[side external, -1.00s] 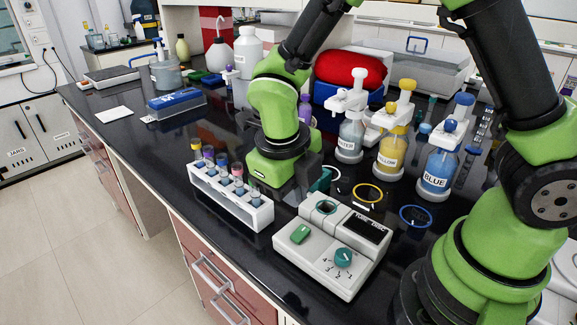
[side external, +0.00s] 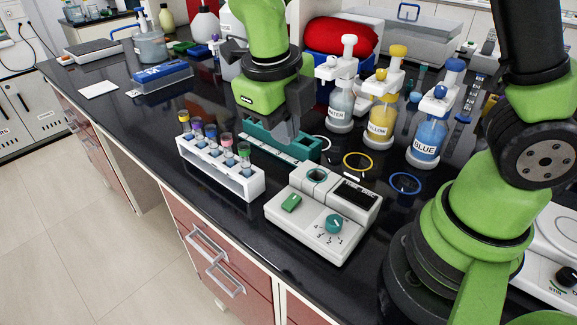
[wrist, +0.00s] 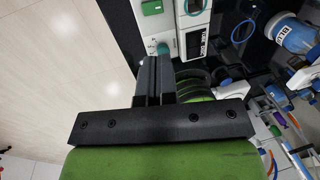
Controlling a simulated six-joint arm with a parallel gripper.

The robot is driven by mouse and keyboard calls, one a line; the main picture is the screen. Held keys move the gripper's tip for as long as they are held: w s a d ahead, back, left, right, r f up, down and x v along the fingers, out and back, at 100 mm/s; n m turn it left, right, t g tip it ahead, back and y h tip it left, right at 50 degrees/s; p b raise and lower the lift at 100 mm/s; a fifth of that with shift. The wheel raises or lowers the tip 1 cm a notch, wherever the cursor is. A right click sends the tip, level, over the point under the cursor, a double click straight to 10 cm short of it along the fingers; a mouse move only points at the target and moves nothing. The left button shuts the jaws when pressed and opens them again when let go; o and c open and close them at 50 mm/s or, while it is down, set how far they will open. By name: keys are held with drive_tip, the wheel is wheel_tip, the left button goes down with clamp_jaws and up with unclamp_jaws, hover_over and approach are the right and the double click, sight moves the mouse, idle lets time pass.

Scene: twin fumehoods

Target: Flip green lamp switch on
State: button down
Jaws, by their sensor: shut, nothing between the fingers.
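The green switch (side external: 291,203) sits on the left of the top face of a white instrument (side external: 317,250) near the front edge of the bench. A teal dial (side external: 335,224) with number marks is to its right. The switch also shows at the top of the wrist view (wrist: 152,7). My gripper (side external: 285,138) is above the bench behind the instrument, apart from the switch, with its fingers pointing down. In the wrist view my gripper (wrist: 156,62) is shut and empty, its tips showing just below the teal dial (wrist: 163,48).
A white rack (side external: 245,187) of capped tubes stands left of the instrument. A teal tray (side external: 310,147) lies behind it, close to my fingers. Bottles of water (side external: 340,108), yellow (side external: 383,115) and blue (side external: 428,138) liquid stand at the back right, with coloured rings on the bench.

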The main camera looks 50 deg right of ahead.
sight(291, 201)
drive_tip(key=d+f, duration=0.1)
drive_tip(key=f, duration=0.8)
drive_tip(key=d+f, duration=0.1)
drive_tip(key=f, duration=0.3)
drive_tip(key=shift+d+f, duration=0.35)
drive_tip(key=shift+f, duration=0.05)
drive_tip(key=shift+f, duration=0.15)
drive_tip(key=shift+a, duration=0.75)
drive_tip(key=shift+r, duration=0.2)
wheel_tip(291, 201, up, 14)
drive_tip(key=a, duration=0.2)
drive_tip(key=shift+a, duration=0.35)
